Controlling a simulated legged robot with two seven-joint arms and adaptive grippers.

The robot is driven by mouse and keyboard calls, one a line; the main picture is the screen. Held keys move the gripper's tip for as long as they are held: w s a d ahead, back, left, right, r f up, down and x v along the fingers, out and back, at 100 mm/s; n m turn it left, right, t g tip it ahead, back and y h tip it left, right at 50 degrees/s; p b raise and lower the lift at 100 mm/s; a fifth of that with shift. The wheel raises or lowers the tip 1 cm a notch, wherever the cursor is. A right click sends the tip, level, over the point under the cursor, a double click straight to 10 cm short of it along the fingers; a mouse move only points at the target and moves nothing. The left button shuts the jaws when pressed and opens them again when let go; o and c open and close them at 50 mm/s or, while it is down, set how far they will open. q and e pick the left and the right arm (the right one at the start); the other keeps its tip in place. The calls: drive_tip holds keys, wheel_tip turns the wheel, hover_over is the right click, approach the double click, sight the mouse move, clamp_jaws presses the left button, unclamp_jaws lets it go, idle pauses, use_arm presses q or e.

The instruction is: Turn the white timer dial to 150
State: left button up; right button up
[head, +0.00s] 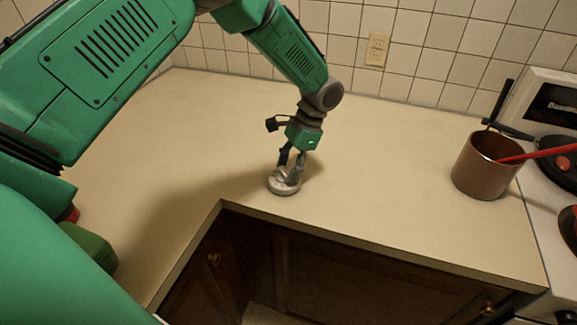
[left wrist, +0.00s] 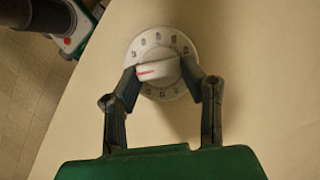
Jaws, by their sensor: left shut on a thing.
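The white timer dial (head: 284,184) lies on the beige counter near its inner front edge. My left gripper (head: 290,165) comes down on it from above. In the left wrist view the dial (left wrist: 171,92) shows a round face with dark markings around its rim; they are too small to read. My left gripper (left wrist: 160,79) is shut on its raised white knob (left wrist: 157,71), one finger on each side. A red mark shows on the knob, toward its left part. My right gripper is not in view.
A brown pot (head: 484,170) with a red-handled utensil stands at the right, beside a white stove (head: 540,205). The counter (head: 380,190) around the dial is clear. Its front edge drops to dark cabinets (head: 330,270). A tiled wall with an outlet (head: 377,49) is behind.

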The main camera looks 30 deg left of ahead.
use_arm(q)
drive_tip(key=shift+a+f, duration=0.1)
drive_tip(key=shift+a, duration=0.5)
drive_tip(key=o, duration=1.2)
drive_tip(key=shift+d, duration=0.15)
drive_tip(key=shift+c, duration=0.2)
drive_tip(key=shift+d, duration=0.15)
drive_tip(key=v, duration=1.2)
drive_tip(key=shift+w+d, duration=0.1)
drive_tip(key=shift+d, duration=0.05)
